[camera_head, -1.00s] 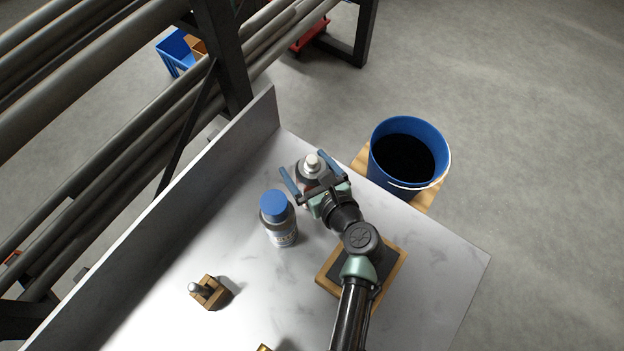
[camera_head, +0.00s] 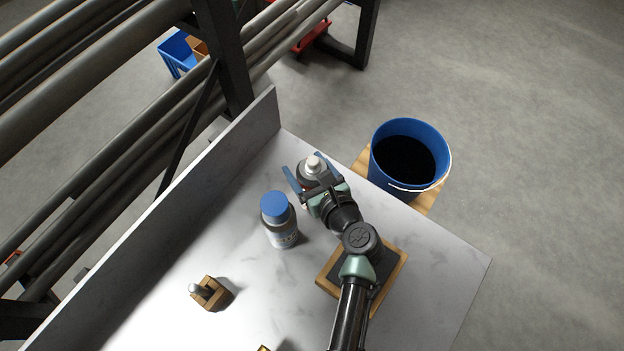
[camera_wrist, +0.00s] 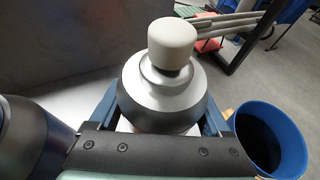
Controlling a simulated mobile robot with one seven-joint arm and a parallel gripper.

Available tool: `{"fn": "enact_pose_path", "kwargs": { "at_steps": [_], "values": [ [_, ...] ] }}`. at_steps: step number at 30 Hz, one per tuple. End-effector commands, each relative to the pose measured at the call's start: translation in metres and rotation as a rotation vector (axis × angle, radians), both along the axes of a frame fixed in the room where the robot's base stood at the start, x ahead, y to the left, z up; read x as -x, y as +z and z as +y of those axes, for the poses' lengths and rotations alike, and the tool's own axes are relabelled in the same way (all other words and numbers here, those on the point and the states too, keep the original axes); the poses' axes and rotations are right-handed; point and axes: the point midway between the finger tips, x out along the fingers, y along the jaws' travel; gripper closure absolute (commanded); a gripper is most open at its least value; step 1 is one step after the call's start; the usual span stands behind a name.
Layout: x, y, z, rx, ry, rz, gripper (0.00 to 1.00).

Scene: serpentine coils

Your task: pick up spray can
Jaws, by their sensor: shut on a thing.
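The spray can (camera_head: 313,169) has a pale cap and a grey rounded top. It stands upright near the far end of the marble-look worktop (camera_head: 420,262). In the wrist view the can (camera_wrist: 165,95) fills the middle, its white cap uppermost. My gripper (camera_head: 306,172) is shut on the can, with one blue finger on each side of it. The can's lower body is hidden by my gripper in both views.
A blue-capped bottle (camera_head: 279,222) stands close to the left of my gripper. A wooden block with a metal piece (camera_head: 209,293) lies at lower left. A blue bucket (camera_head: 378,176) stands beyond the worktop's edge. A raised back panel (camera_head: 262,128) runs along the left.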

Motion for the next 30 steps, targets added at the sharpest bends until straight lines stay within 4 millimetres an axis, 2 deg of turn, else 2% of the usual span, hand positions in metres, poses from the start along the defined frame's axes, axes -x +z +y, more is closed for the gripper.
{"fn": "enact_pose_path", "kwargs": {
  "at_steps": [5, 7, 15, 30],
  "values": [
    [-0.001, 0.006, 0.0, 0.001, 0.0, -0.004, 1.0],
    [-0.001, 0.015, 0.0, 0.001, -0.001, -0.006, 1.0],
    [-0.001, 0.067, 0.0, 0.002, -0.001, -0.008, 1.0],
    [-0.001, 0.139, 0.0, -0.001, -0.001, -0.003, 1.0]
  ]
}}
